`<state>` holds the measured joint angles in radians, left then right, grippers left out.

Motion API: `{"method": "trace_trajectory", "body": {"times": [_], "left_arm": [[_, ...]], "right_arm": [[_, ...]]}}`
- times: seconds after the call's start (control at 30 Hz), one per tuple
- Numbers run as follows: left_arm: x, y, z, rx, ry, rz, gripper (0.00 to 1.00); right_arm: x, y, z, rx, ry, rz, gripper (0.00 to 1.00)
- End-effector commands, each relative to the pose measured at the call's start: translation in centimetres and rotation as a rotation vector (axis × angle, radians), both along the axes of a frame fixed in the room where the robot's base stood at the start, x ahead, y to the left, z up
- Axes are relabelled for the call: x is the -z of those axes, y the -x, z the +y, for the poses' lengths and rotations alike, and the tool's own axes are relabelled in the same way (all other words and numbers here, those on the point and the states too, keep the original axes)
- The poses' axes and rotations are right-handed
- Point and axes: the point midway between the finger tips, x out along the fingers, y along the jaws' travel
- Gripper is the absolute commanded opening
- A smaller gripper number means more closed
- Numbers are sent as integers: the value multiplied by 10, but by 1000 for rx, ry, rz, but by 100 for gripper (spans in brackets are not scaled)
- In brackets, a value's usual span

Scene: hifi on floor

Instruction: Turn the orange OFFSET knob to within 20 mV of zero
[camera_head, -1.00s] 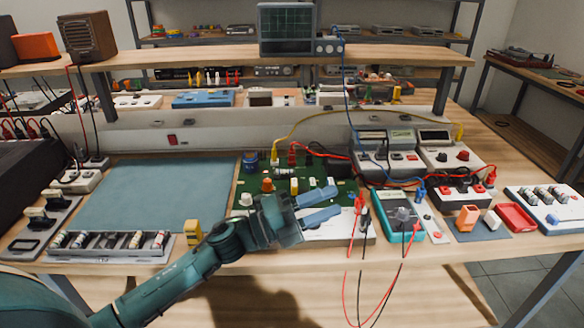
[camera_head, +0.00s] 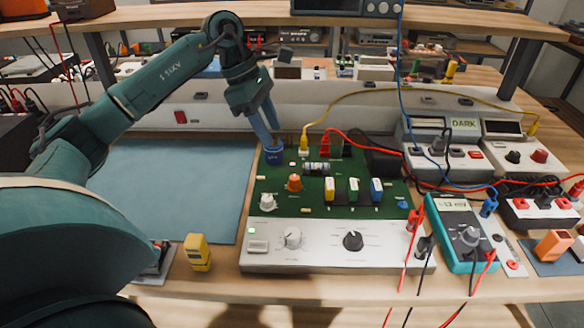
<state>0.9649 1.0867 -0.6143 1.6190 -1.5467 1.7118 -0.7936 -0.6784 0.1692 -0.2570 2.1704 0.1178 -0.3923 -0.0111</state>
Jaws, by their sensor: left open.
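The orange OFFSET knob (camera_head: 294,183) stands on the left part of the green circuit board (camera_head: 333,208). My left gripper (camera_head: 268,134) is open and points down, its fingertips at or just above a blue round part (camera_head: 273,154) at the board's back left corner. From this view I cannot tell whether they touch it. The gripper is behind the orange knob and apart from it. The teal multimeter (camera_head: 463,258) stands to the right of the board; its display (camera_head: 453,205) is lit, but the digits are too small to read surely. My right gripper is not in view.
A white knob (camera_head: 268,202) stands close to the orange knob. A silver panel (camera_head: 325,262) with two dials lies in front. Yellow, red and blue cables cross behind. The blue-grey mat (camera_head: 175,190) is clear.

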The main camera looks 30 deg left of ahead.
Motion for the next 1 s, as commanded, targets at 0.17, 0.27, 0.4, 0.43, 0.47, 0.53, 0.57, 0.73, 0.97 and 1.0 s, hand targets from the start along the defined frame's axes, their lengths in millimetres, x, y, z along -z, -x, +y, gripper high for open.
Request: {"method": "trace_trajectory", "body": {"times": [0.17, 0.27, 0.4, 0.43, 0.47, 0.53, 0.57, 0.73, 0.97, 1.0], "left_arm": [[30, -3, -13, 2, 4, 5, 43], [51, -6, -21, 3, 5, 5, 43], [77, -10, -32, 1, 7, 4, 43], [81, -11, -34, 1, 6, 3, 43], [86, -12, -35, 1, 6, 3, 43], [96, -13, -39, 1, 7, 3, 43], [99, -14, -41, 1, 7, 2, 43], [112, -16, -45, -1, 7, 0, 43], [114, -16, -46, -1, 6, -1, 43], [114, -16, -46, -1, 6, -1, 43]], "right_arm": [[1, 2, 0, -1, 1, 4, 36], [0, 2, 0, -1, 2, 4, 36], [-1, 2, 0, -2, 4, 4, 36], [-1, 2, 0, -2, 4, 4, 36], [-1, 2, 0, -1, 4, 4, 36], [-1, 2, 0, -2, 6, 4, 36], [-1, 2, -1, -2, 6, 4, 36], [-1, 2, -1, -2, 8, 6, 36], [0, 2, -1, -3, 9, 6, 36], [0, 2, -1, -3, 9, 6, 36]]}}
